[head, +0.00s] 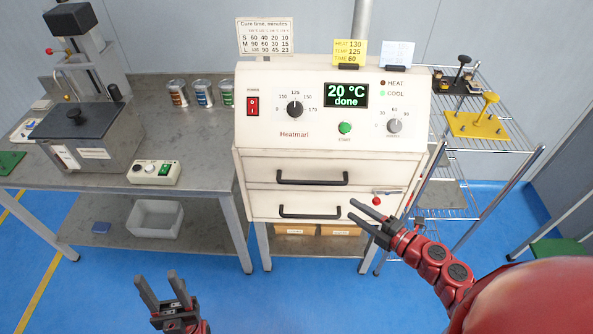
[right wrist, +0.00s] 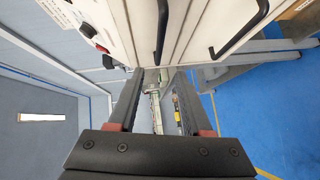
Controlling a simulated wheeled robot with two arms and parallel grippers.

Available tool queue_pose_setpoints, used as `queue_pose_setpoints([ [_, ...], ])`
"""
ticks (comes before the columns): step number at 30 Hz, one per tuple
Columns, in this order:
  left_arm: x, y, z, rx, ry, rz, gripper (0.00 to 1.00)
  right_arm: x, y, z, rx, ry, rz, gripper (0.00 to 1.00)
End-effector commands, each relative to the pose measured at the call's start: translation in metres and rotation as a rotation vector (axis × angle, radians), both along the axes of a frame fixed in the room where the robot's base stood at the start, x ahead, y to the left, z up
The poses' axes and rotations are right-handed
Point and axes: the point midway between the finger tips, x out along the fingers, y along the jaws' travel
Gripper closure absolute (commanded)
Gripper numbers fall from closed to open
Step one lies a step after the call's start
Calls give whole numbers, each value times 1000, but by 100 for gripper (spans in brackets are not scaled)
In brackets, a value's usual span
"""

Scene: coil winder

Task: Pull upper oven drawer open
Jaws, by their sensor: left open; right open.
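The white oven (head: 330,120) stands in the middle of the head view, its display reading 20 °C done. Its upper drawer (head: 265,172) looks closed and has a dark bar handle (head: 312,179). The lower drawer (head: 262,205) below it also looks closed, with its own dark handle (head: 310,213). My right gripper (head: 362,212) is open and empty, in front of the oven's lower right side, apart from both handles. My left gripper (head: 162,287) is open and empty, low and left of the oven.
A steel bench (head: 205,150) with a press, a small control box (head: 153,172) and several cans stands left. A wire rack (head: 480,142) with a yellow fixture (head: 477,124) stands right of the oven. Blue floor (head: 300,290) in front is clear.

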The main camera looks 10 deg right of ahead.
Motion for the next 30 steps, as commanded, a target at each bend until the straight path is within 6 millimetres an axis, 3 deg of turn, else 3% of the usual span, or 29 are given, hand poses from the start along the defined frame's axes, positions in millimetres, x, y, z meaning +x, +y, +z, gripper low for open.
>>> queue_pose_setpoints([
  [5, 0, 0, 4, 0, 0, 0, 50, 19, 12, -1, 0, -2, 4, 50],
  [21, 0, 0, 28, 0, 0, 0, 50, 125, 72, -17, 5, -4, 3, 50],
  [30, 0, 0, 31, 0, 0, 0, 50, 148, 84, -24, 3, -2, 1, 50],
])
